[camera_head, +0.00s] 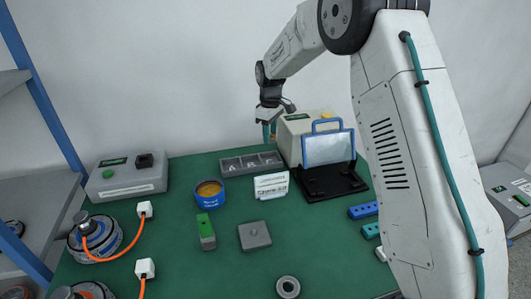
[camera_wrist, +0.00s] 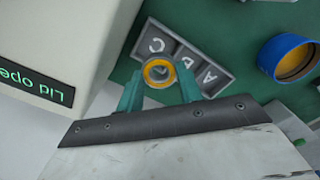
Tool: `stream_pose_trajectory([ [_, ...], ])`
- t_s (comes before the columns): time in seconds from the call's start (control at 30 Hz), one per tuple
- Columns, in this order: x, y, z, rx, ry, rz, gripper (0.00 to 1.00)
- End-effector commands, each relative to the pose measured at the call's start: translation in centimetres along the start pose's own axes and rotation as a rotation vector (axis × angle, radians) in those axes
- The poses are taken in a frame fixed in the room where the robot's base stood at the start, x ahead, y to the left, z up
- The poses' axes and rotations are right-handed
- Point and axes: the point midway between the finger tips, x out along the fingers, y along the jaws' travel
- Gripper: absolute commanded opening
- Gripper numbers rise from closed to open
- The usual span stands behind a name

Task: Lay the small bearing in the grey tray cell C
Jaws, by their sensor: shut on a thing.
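My gripper (camera_head: 269,131) is raised at the back of the green table, above the right end of the grey tray (camera_head: 252,174). In the wrist view its two teal fingers are shut on a small ring-shaped bearing (camera_wrist: 149,73) with a yellow-orange outer band. The tray (camera_wrist: 222,64) shows below it in the wrist view, with letters A, B and C. The bearing overlaps the tray near the letter C (camera_wrist: 155,45) and hides part of the cells. It appears to be above the tray, apart from it; exact height cannot be told.
A pale machine box (camera_head: 298,125) and a blue-framed clear lid (camera_head: 328,148) stand close right of the tray. A blue round tin (camera_head: 210,198) and white sign (camera_head: 271,186) stand in front. A grey ring (camera_head: 288,287) lies near the front edge.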

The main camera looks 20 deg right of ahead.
Motion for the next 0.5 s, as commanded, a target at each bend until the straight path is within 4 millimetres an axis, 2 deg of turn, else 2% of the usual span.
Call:
stream_pose_trajectory([
  [0.07,0.1,0.0,0.0,-0.003,0.0,0.0,0.09],
  [0.33,4.7,0.1,0.1,-0.001,-0.002,-0.002,0.09],
  [0.5,6.2,0.2,0.2,0.0,-0.001,-0.001,0.09],
])
